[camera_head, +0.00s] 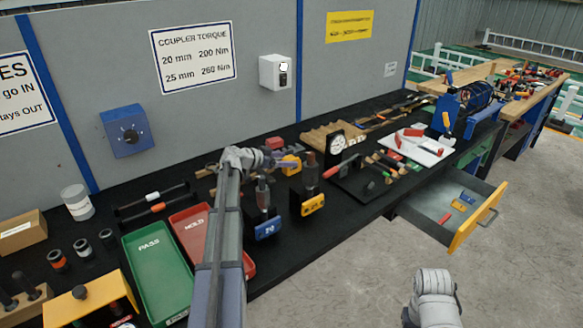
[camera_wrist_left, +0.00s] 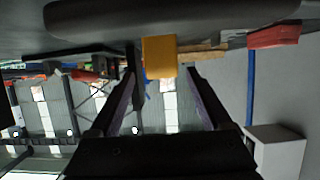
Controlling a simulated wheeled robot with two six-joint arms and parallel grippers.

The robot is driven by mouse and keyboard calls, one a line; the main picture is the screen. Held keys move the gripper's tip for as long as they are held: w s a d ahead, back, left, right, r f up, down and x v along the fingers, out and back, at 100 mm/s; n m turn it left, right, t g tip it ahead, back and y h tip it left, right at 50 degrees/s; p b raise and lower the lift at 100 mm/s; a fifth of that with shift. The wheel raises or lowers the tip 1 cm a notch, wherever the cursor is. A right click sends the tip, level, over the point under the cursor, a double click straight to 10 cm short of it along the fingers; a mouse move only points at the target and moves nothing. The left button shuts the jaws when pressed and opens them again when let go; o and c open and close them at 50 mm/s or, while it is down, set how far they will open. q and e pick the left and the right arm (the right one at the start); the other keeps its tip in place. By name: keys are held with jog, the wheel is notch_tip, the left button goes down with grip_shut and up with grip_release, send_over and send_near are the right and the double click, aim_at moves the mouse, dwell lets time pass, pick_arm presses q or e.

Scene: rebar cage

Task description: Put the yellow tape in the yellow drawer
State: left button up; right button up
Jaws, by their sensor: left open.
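The yellow tape (camera_head: 291,168) looks like a small yellow block on the black bench top, just beyond my left gripper (camera_head: 285,161). In the left wrist view the yellow tape (camera_wrist_left: 160,57) shows between and just past the tips of my open left gripper (camera_wrist_left: 160,78). I cannot tell whether the fingers touch it. The drawer with the yellow front (camera_head: 474,217) is pulled out under the bench at the right. Small blue, yellow and red items lie in it. My right arm shows at the lower right; its gripper is out of view.
A green tray (camera_head: 158,268) and a red tray (camera_head: 192,232) lie left of my left arm. Two clamp-like tools, one with a blue base (camera_head: 267,229) and one with a yellow base (camera_head: 312,205), stand in front. A dial gauge (camera_head: 337,143) stands right of the tape. A red block (camera_head: 274,143) lies behind.

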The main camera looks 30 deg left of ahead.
aim_at(287, 159)
pick_arm(q)
jog(key=b+x, duration=0.1)
jog(key=x, duration=0.2)
jog(key=shift+w+f, duration=0.2)
jog(key=shift+w, duration=0.15)
jog(key=shift+c, duration=0.4)
grip_shut()
